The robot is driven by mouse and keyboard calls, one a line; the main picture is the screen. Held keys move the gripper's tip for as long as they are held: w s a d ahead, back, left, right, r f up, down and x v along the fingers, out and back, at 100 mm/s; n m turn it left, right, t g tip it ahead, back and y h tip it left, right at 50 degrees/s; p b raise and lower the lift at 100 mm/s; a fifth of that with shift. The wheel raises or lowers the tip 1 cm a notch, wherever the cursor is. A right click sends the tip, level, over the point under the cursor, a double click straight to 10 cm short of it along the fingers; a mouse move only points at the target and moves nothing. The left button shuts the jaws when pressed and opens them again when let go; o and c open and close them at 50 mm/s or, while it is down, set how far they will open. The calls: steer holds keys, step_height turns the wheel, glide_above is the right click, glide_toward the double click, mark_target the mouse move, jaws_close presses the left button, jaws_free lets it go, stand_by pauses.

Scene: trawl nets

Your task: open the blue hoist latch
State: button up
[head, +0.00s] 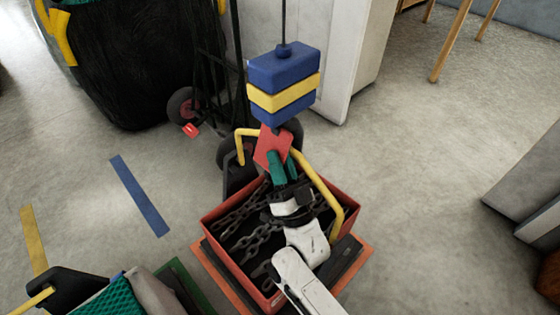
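A hoist block (283,82) with blue top and bottom and a yellow middle band hangs from a thin dark cable. A red plate (268,146) hangs tilted just below it, with a dark part beside it on the right. I cannot make out a separate blue latch. My gripper (282,158), with teal fingers, reaches up from the lower right to the lower edge of the red plate. The fingers overlap that edge in the picture. I cannot tell whether they touch it or how far apart they are.
A red crate (213,226) of dark chains (255,238) sits below my gripper, with yellow bars (332,185) rising around it. A black net bag (130,65) and a wheeled cart (183,105) stand behind left. A white cabinet (345,60) stands behind.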

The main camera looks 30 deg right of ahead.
steer(key=shift+c, duration=0.5)
jaws_close()
steer(key=shift+y, duration=0.3)
